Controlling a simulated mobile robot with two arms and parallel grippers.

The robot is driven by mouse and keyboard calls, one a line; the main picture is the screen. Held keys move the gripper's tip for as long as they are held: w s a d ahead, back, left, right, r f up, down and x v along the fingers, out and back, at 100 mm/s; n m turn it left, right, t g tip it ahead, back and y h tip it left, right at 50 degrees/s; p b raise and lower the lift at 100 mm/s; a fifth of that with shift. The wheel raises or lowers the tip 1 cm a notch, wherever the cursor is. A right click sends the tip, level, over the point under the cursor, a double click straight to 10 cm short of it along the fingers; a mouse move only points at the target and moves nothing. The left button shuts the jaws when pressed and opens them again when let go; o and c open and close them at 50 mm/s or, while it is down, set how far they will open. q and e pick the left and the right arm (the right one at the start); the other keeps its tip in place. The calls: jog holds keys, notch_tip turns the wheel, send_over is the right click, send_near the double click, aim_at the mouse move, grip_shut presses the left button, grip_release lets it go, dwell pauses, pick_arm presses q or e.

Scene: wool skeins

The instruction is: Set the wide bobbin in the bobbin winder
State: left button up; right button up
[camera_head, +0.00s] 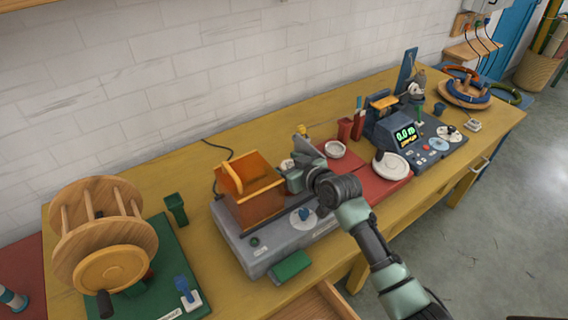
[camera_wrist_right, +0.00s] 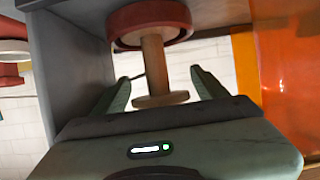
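In the right wrist view, a bobbin-like piece with a red rim (camera_wrist_right: 150,22), a wooden stem (camera_wrist_right: 154,62) and a small wooden end disc (camera_wrist_right: 160,100) stands ahead. My right gripper (camera_wrist_right: 160,76) is open, with one finger on each side of the stem and a visible gap at both. I cannot tell whether this piece is the wide bobbin. In the head view my right gripper (camera_head: 298,172) is at the grey machine (camera_head: 262,262), just right of its orange see-through box (camera_head: 250,207). The machine looks like the winder; the gripper hides its middle. My left gripper is not in view.
A large wooden reel (camera_head: 105,232) stands on a green board at the left. A blue device with a lit display (camera_head: 403,134) and a white disc (camera_head: 391,165) are to the right. A grey panel (camera_wrist_right: 72,70) is close left of the fingers, orange panel (camera_wrist_right: 290,75) right.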

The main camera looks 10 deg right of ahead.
jog(key=shift+r, duration=0.15)
jog(key=v, duration=1.2)
jog(key=shift+d, duration=0.1)
